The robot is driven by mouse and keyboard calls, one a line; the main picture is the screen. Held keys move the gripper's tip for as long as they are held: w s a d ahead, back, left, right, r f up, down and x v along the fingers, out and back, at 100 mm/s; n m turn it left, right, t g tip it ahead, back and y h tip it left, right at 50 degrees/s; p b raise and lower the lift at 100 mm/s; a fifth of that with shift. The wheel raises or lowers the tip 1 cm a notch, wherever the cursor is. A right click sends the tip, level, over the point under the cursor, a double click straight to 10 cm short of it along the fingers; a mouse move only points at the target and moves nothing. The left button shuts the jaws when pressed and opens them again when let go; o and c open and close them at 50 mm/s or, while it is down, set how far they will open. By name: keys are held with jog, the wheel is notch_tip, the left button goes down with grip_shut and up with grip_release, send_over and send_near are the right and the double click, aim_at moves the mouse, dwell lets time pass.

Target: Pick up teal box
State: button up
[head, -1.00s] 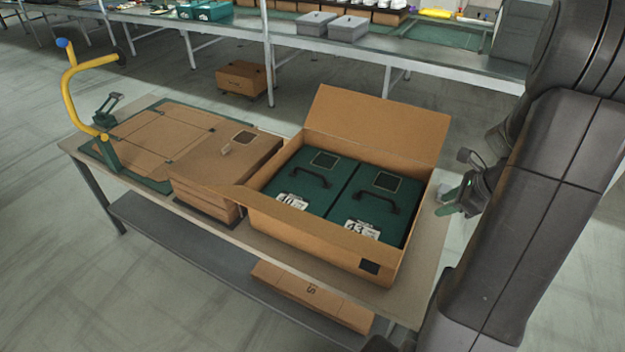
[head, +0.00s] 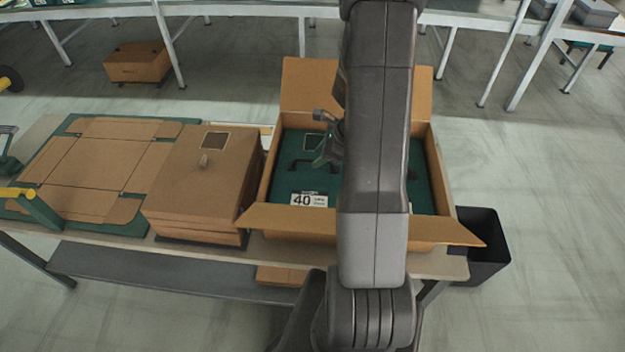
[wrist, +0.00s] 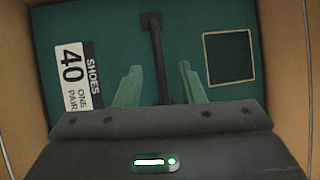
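A teal box (head: 283,172) with a white "40" label and a dark handle lies in the left half of an open cardboard carton (head: 262,192). A second teal box (head: 420,185) lies to its right, mostly hidden behind my arm. My gripper (head: 324,156) is over the left box near its handle. In the wrist view, the left teal box (wrist: 112,32) fills most of the picture. There my gripper (wrist: 160,82) is open, its green fingers on either side of the dark handle (wrist: 157,50), with a gap on both sides. I cannot tell its exact height.
The carton's flaps stand open around the boxes, and its walls (wrist: 285,60) are close by. A closed cardboard box (head: 195,185) stands left of it, beside a flat cardboard blank (head: 80,165). A dark bin (head: 485,245) stands at the table's right end.

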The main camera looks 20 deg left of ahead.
jog(key=shift+x, duration=1.3)
grip_shut()
dwell(0.5)
